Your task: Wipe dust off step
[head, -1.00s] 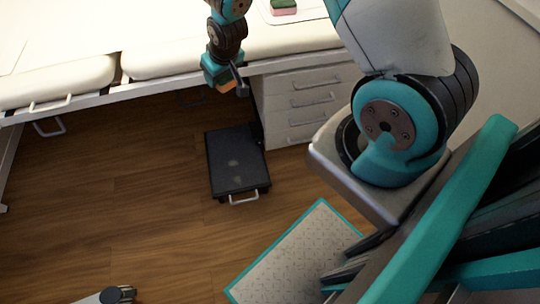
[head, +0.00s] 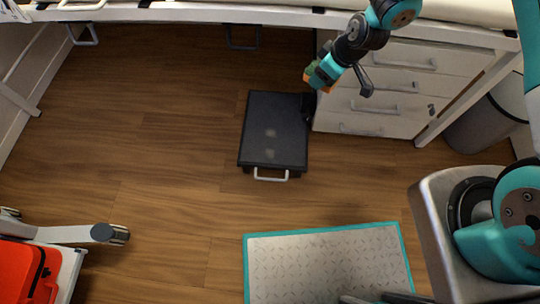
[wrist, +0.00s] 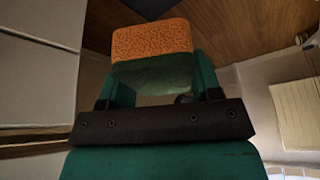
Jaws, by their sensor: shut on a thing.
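The black step (head: 259,115) stands on the wooden floor in the middle of the head view, with a pale handle on its front edge. Two pale dusty patches (head: 270,133) show on its top. My gripper (head: 317,76) is shut on an orange and green sponge (wrist: 152,38), held above the floor, up and to the right of the step in the head view. In the wrist view the sponge sits between both fingers, orange face outermost. It is apart from the step in the head view.
A white drawer cabinet (head: 385,105) stands close beside the step on the right. A bin (head: 487,118) is at the far right. A teal-edged textured plate (head: 325,262) lies in front. A wheeled cart with a red case (head: 22,272) is at lower left. The floor left of the step is clear.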

